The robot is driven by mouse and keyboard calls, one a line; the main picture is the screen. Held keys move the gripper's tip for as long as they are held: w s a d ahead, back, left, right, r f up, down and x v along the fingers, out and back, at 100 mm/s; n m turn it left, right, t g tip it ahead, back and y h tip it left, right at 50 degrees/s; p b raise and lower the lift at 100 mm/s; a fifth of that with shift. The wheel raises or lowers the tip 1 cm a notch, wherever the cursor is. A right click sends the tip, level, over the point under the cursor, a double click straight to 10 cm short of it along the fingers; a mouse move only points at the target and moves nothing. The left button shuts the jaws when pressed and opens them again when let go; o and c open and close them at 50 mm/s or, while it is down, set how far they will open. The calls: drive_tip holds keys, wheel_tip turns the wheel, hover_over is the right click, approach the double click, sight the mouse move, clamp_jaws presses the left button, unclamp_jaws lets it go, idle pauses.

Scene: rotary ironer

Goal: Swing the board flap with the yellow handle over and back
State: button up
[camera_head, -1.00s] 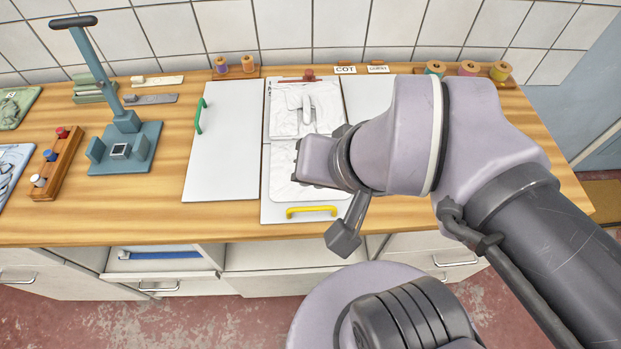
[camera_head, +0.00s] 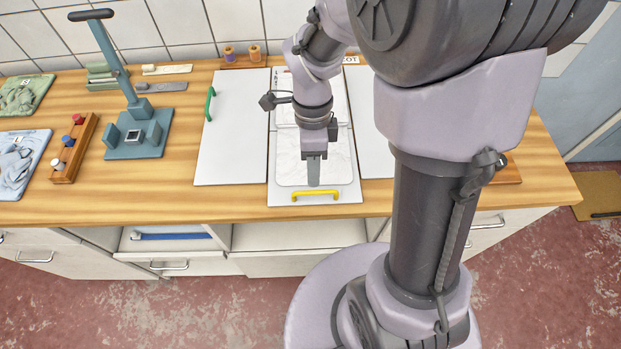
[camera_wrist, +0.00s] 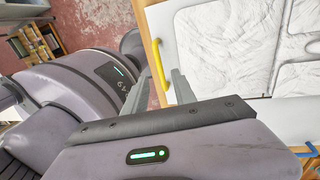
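The board flap (camera_head: 283,193) is a white panel with a yellow handle (camera_head: 315,196) along its front edge. My gripper (camera_head: 313,182) points down above the front of the flap, just behind the yellow handle in the picture. In the wrist view the fingers of my gripper (camera_wrist: 168,76) stand apart with nothing between them that I can make out, and the yellow handle (camera_wrist: 160,68) shows close to their tips. I cannot tell whether they touch it.
A white panel with a green handle (camera_head: 210,104) lies to the left, and another white panel (camera_head: 370,150) to the right, partly hidden by my arm. A blue press (camera_head: 137,140) and a wooden rack (camera_head: 74,150) stand further left. The bench front edge is near the handle.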

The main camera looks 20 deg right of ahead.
drive_tip(key=b, duration=0.2)
hover_over(313, 197)
wheel_tip(313, 197, down, 6)
drive_tip(key=shift+r, duration=0.25)
clamp_jaws()
drive_tip(key=shift+p, duration=0.3)
idle(0.7)
